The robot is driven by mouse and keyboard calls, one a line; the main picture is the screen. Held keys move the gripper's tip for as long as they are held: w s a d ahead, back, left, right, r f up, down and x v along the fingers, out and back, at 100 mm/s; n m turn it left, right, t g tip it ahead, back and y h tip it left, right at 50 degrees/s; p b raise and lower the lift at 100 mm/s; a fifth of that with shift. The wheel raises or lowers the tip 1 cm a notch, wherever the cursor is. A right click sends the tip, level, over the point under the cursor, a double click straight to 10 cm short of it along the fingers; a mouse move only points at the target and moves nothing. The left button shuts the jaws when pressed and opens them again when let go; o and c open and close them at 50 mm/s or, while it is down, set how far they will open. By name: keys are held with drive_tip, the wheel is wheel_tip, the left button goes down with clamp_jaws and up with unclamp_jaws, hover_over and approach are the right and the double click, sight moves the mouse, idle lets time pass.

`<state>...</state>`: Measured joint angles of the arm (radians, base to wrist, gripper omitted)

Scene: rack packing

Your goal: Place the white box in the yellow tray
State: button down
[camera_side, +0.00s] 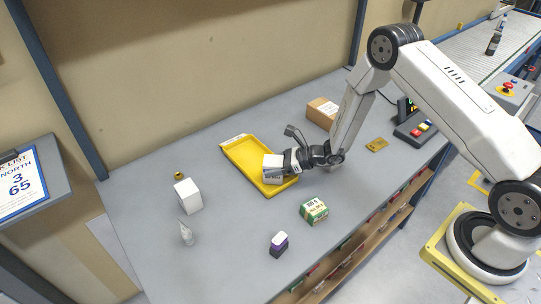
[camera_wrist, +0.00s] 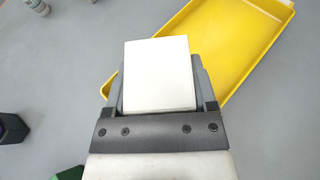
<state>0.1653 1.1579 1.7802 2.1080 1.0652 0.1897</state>
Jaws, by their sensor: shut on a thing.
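The yellow tray (camera_side: 236,156) lies flat on the grey bench and also shows at the upper right of the wrist view (camera_wrist: 240,40). My gripper (camera_side: 274,168) is shut on a white box (camera_wrist: 158,75), with a grey finger on each side of it. In the side view, the held box (camera_side: 272,160) is over the near end of the tray. Whether it touches the tray floor I cannot tell. A second white box (camera_side: 188,196) stands on the bench left of the tray.
A white tube (camera_side: 186,234), a purple-and-white item (camera_side: 279,244) and a green box (camera_side: 314,211) stand on the bench in front. A brown carton (camera_side: 322,113) stands behind my gripper. A small brass item (camera_side: 179,175) lies at the left. The tray's far part is empty.

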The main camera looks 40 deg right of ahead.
unclamp_jaws()
drive_tip(key=shift+f, duration=0.15)
drive_tip(key=shift+r, duration=0.2)
drive_tip(key=v, duration=1.2)
drive_tip(key=shift+f, duration=0.1)
idle(0.4)
